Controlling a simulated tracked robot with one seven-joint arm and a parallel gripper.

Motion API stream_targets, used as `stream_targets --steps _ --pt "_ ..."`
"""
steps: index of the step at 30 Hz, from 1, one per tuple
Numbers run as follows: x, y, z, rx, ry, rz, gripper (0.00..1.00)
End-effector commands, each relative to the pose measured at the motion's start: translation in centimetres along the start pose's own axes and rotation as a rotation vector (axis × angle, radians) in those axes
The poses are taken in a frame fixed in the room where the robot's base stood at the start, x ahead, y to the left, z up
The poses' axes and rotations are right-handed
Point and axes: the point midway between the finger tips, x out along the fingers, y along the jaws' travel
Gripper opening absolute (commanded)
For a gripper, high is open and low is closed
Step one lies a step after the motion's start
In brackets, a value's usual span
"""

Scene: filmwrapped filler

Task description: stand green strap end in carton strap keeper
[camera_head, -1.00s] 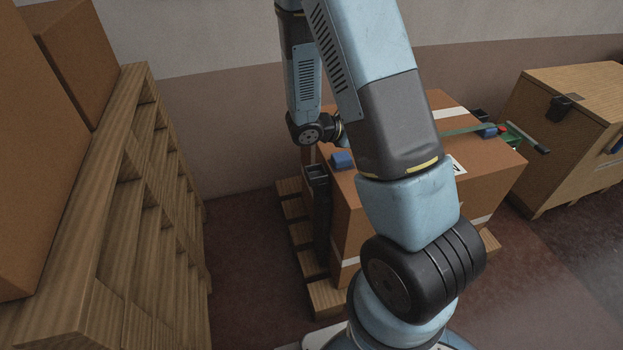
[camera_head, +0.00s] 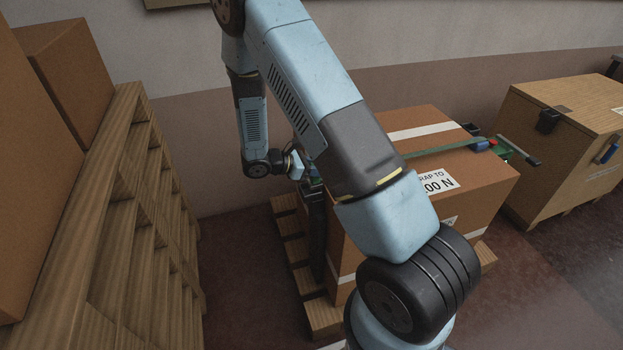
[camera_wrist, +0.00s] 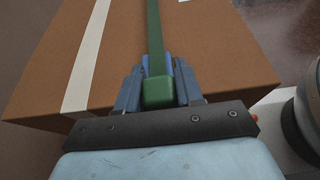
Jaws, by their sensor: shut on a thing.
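The green strap (camera_head: 445,151) lies across the top of the brown carton (camera_head: 478,192). In the wrist view the strap (camera_wrist: 153,28) runs straight down the picture to my gripper (camera_wrist: 158,90).
A dark upright post (camera_head: 317,238) stands at the carton's left side. The carton rests on a wooden pallet (camera_head: 326,316). A wooden crate (camera_head: 560,125) stands right, and a slatted wooden stack (camera_head: 125,210) left.

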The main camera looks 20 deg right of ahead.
Motion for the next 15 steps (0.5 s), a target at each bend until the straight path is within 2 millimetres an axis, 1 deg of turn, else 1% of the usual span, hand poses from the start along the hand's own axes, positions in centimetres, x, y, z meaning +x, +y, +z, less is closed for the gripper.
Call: stream_targets --steps 1,9,15 --pt "-0.1 0.2 -0.5 0.0 0.0 0.0 0.0" --pt "-0.4 0.8 -1.9 -0.001 0.001 0.001 0.0" --pt "0.6 0.8 -4.1 -0.002 0.0 0.0 0.0"
